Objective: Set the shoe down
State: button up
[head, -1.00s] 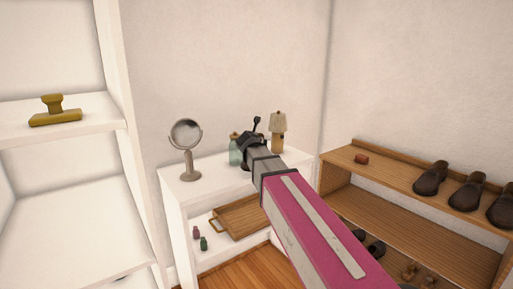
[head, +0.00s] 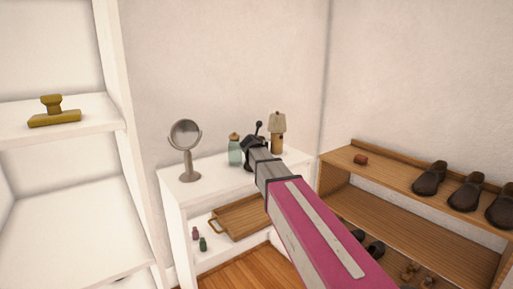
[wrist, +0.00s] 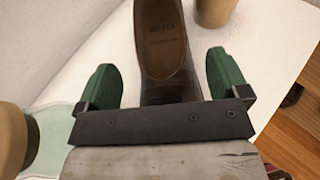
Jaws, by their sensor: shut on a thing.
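A brown leather shoe (wrist: 163,35) is between the two green fingers of my gripper (wrist: 163,75) in the wrist view. The gripper is shut on it. The shoe is over the white table top (wrist: 265,60); I cannot tell whether its sole touches the surface. In the head view my gripper (head: 257,136) is at the back of the white table (head: 215,181), between a teal jar (head: 235,152) and a beige and brown lamp-like object (head: 277,130). My arm largely hides the shoe there.
A round mirror (head: 187,150) stands at the table's left. A wooden tray (head: 238,214) and small bottles (head: 202,243) lie on its lower shelf. A wooden rack (head: 400,185) with dark shoes (head: 430,179) is at right. A white shelf (head: 95,108) is at left.

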jog(key=o, duration=1.1)
